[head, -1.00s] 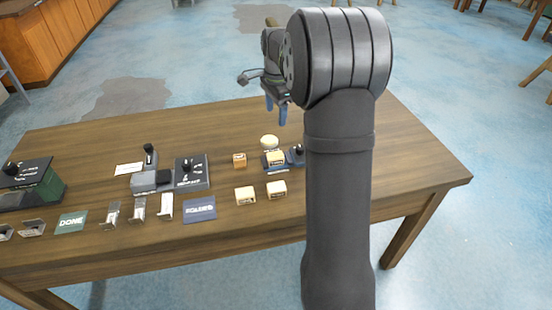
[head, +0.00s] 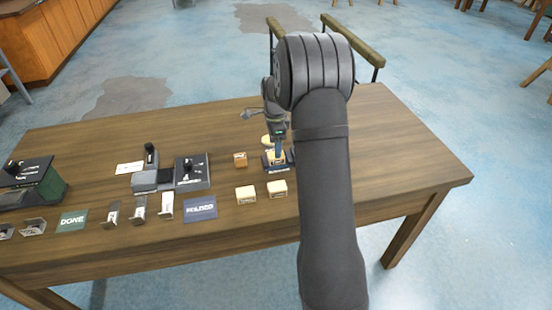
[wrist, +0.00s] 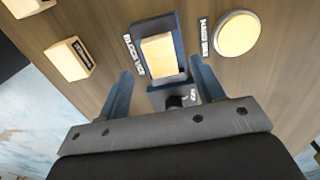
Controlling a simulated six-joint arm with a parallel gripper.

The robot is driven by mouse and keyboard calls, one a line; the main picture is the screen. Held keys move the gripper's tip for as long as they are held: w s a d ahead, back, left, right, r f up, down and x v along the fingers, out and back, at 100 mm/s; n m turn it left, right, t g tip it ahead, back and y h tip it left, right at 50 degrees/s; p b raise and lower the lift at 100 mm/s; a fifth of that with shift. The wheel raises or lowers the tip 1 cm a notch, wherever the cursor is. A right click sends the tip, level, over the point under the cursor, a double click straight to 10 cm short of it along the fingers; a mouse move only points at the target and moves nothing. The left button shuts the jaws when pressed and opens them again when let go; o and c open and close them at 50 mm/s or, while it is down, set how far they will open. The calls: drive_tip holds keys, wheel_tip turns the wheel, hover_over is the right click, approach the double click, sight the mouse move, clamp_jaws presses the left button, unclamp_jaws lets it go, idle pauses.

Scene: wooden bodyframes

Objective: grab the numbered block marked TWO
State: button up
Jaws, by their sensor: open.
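A pale wooden block (wrist: 160,55) sits in a dark blue holder (wrist: 153,26) in the wrist view. Lettering runs along its left side but is too blurred to read surely. My gripper (wrist: 163,78) is open, its blue fingers on either side of the block's near end, with nothing held. In the head view my gripper (head: 278,152) is low over the holder (head: 279,169), partly hiding the block.
A round pale disc (wrist: 237,33) lies right of the holder in the wrist view. In the head view, a lever device (head: 192,172), a FOLDED card (head: 201,209), a DONE card (head: 72,221) and several metal brackets (head: 139,208) stand left. The table's right end is clear.

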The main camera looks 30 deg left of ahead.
drive_tip(key=shift+w+f, duration=0.1)
drive_tip(key=shift+f, duration=2.7)
drive_tip(key=shift+c, duration=0.4)
drive_tip(key=c, duration=1)
